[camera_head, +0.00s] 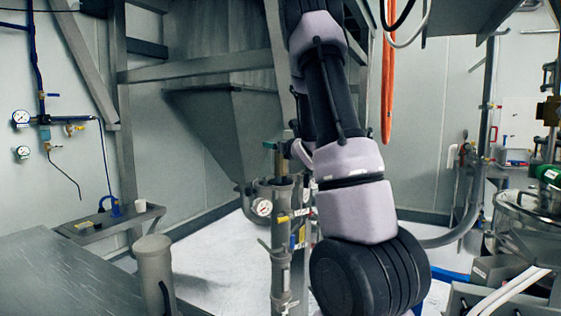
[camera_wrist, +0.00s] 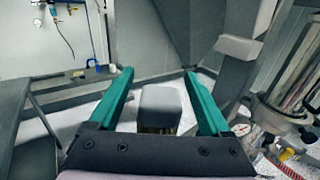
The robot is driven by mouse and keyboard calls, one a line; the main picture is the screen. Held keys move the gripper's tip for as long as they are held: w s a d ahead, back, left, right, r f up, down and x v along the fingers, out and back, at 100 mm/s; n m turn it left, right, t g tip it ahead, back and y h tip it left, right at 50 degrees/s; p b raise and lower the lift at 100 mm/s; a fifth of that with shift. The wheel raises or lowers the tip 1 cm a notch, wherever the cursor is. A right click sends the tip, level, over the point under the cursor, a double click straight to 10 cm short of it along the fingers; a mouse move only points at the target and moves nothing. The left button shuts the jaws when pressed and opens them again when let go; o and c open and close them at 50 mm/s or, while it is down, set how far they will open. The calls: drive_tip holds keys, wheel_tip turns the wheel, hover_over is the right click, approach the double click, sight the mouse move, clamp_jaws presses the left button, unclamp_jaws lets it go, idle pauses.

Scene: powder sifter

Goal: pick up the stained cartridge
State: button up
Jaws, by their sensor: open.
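My gripper (camera_wrist: 158,74) shows in the wrist view with two teal fingers spread wide apart. It is open and holds nothing that I can see. A grey, round-edged piece (camera_wrist: 160,103) with a brownish-yellow lower part shows between the fingers. It may be the stained cartridge, but I cannot tell for sure. Its lower end is hidden by the dark gripper body, and its distance from the fingers is unclear. In the head view, my arm's dark joint covers the lower middle, and the gripper is not visible there.
A grey metal table (camera_head: 70,275) and a capped grey post (camera_head: 154,262) stand at lower left. A small shelf (camera_head: 105,222) holds a cup. A pipe stand with a gauge (camera_head: 263,207) is beside my arm. A hopper (camera_head: 205,125) hangs behind. White floor shows between them.

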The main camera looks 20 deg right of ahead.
clamp_jaws()
idle(1.4)
